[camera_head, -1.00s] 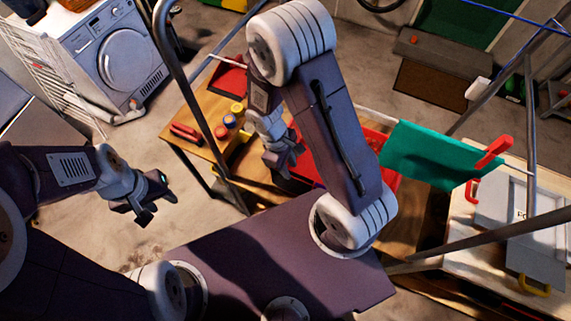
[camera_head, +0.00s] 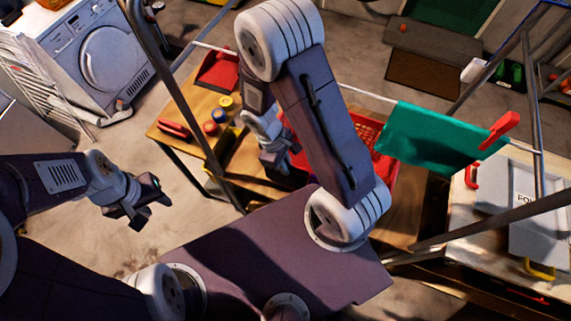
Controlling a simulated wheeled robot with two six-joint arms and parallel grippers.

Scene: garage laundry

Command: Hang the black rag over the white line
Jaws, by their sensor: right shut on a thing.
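The white line (camera_head: 367,93) runs from the upper left, behind my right arm, to the right. A green cloth (camera_head: 425,137) hangs over its right part, with a red clip (camera_head: 500,131) at the cloth's right end. My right gripper (camera_head: 281,160) points down over the wooden table, by the red basket. It is shut on a dark thing, the black rag (camera_head: 290,179), of which only a small dark patch shows below the fingers. My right forearm hides part of the line and basket. My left gripper (camera_head: 150,205) is over the floor at left, apart from everything; its fingers look parted and empty.
Grey metal poles (camera_head: 178,92) stand at left and right. A grey case (camera_head: 510,190) lies on a bench at right.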

